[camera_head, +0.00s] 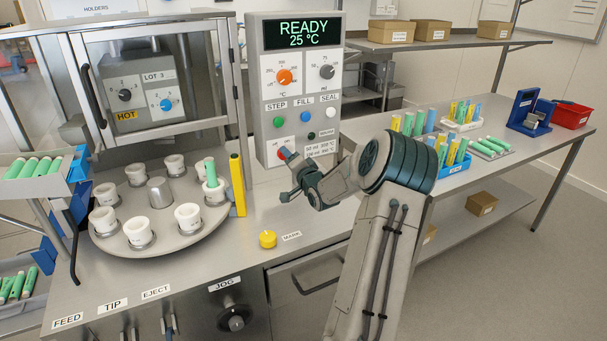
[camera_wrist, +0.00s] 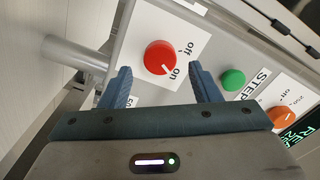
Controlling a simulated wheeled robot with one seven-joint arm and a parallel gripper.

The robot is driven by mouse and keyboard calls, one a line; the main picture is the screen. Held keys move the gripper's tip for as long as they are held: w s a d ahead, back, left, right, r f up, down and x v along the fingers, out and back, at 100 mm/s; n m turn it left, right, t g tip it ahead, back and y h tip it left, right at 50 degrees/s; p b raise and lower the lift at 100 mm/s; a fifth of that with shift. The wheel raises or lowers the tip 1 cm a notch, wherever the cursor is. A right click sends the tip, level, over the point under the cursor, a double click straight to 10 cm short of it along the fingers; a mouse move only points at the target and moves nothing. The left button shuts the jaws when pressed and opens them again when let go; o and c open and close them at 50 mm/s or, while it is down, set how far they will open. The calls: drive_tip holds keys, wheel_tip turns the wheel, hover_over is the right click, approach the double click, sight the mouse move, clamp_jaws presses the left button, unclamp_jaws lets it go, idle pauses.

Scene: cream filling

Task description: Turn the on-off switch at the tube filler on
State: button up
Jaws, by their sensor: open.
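The on-off switch is a round red knob (camera_wrist: 160,57) on the grey front panel of the tube filler (camera_head: 302,95). In the wrist view its white mark points down and right, towards the word "on"; "off" is printed further up. My gripper (camera_wrist: 160,74) is open, its two fingers apart on either side below the knob, with nothing between them that I can see gripped. In the head view my gripper (camera_head: 287,172) is close in front of the lower left of the panel and hides most of the knob. The display (camera_head: 303,30) is lit and reads READY, 25 °C.
A green STEP button (camera_wrist: 232,80) and an orange dial (camera_wrist: 284,118) sit beside the knob. A round carousel (camera_head: 160,240) with several white cups stands left, beside a yellow upright bar (camera_head: 237,185). A yellow knob (camera_head: 268,239) stands on the bench in front.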

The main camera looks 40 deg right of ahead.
drive_tip(key=b+v, duration=0.1)
drive_tip(key=v, duration=1)
drive_tip(key=shift+s, duration=0.15)
